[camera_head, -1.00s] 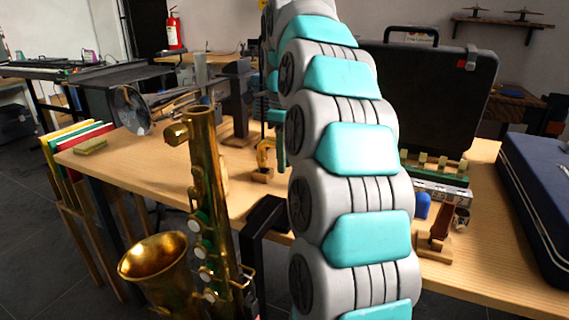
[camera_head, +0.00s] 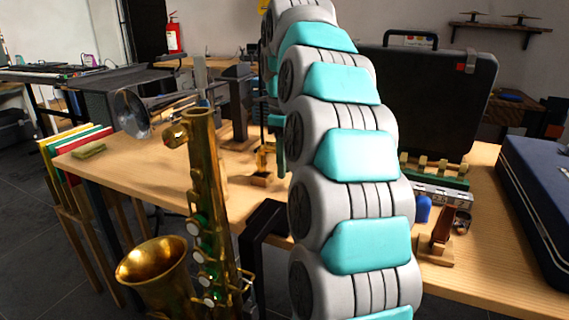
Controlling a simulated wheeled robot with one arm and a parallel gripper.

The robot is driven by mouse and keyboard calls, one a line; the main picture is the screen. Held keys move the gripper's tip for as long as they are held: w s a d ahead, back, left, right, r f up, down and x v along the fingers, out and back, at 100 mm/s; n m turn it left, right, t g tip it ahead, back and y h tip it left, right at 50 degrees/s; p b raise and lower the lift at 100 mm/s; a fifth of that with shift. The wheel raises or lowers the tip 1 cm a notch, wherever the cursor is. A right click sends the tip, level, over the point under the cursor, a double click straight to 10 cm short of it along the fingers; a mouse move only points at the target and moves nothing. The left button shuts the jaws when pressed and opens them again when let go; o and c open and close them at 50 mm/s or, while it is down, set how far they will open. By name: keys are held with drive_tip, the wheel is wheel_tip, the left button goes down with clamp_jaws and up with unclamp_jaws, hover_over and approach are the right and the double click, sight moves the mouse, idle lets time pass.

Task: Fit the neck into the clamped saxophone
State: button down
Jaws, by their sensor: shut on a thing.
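The brass saxophone (camera_head: 207,190) stands upright at the table's front edge. Its open top faces up and its bell (camera_head: 153,262) is at lower left. A black clamp (camera_head: 262,222) at the table edge is beside its body. A small curved gold piece, which looks like the neck (camera_head: 263,160), shows over a small wooden block, just left of my arm. My gripper (camera_head: 279,148) is mostly hidden behind my own arm; only a teal part shows, close to the gold piece. It appears shut on that piece, to the right of and behind the saxophone's top, apart from it.
A silver horn (camera_head: 133,113) and dark stands (camera_head: 238,105) are on the table behind the saxophone. A black case (camera_head: 430,100) stands at the back right, with a blue case (camera_head: 540,200) at the right edge. Small items, including a wooden stand (camera_head: 438,240), lie at the right.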

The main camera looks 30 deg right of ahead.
drive_tip(key=shift+f, duration=0.2)
drive_tip(key=shift+f+b, duration=0.25)
drive_tip(key=shift+b, duration=0.15)
drive_tip(key=shift+f+b, duration=0.75)
drive_tip(key=shift+f, duration=0.1)
idle(1.5)
idle(0.4)
drive_tip(key=c, duration=0.6)
unclamp_jaws()
drive_tip(key=shift+c, duration=0.2)
drive_tip(key=shift+r, duration=0.15)
